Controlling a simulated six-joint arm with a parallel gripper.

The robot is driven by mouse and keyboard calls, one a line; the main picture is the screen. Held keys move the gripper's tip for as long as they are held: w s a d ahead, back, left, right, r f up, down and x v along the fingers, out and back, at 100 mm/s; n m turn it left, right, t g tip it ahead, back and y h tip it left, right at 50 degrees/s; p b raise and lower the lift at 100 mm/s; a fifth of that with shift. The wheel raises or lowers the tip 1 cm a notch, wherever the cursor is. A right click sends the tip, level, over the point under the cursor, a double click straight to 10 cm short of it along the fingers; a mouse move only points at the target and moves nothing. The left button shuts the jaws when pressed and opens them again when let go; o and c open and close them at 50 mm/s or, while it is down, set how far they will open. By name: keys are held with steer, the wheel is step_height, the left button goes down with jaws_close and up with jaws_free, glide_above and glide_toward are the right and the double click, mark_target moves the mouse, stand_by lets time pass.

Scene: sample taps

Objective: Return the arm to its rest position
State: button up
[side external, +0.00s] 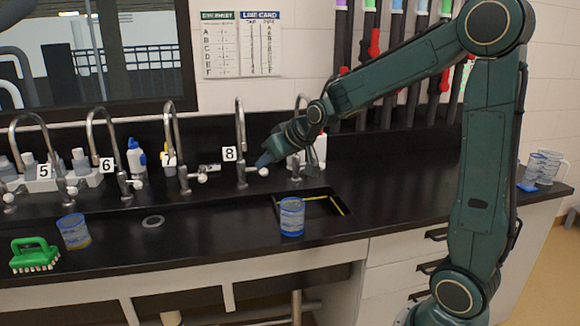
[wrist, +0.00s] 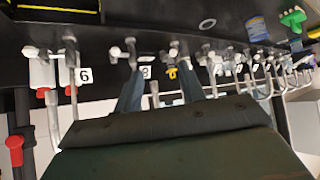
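My gripper (side external: 264,160) is at the end of my dark green arm, in front of the taps by the label 8 (side external: 229,154). In the wrist view, the two blue-grey fingers of my gripper (wrist: 162,72) are spread apart with nothing held between them. A tap with a yellow tag (wrist: 171,73) shows beyond the gap. In the side view, the fingers overlap the area of a tap handle (side external: 263,172); I cannot tell whether they touch it. My arm reaches left over the counter from its base at the lower right.
A blue-patterned cup (side external: 292,217) stands by the sink opening (side external: 325,203). Another cup (side external: 73,231) and a green brush (side external: 35,255) are at the left. Clear cups (side external: 546,167) stand at the right end. Tall curved taps (side external: 240,120) line the back.

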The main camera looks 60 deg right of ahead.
steer(key=s+a+g, duration=0.1)
steer(key=s+a, duration=0.3)
steer(key=s, duration=0.5)
steer(key=s+a+r+n+g+y, duration=0.1)
steer(key=s+a, duration=0.3)
steer(key=s, duration=0.4)
steer(key=s+a+n+g+y, duration=0.1)
steer(key=s+a, duration=0.3)
steer(key=s, duration=0.5)
steer(key=shift+s+a+r+g, duration=0.25)
steer(key=shift+s+a+g, duration=0.05)
steer(key=shift+s, duration=0.05)
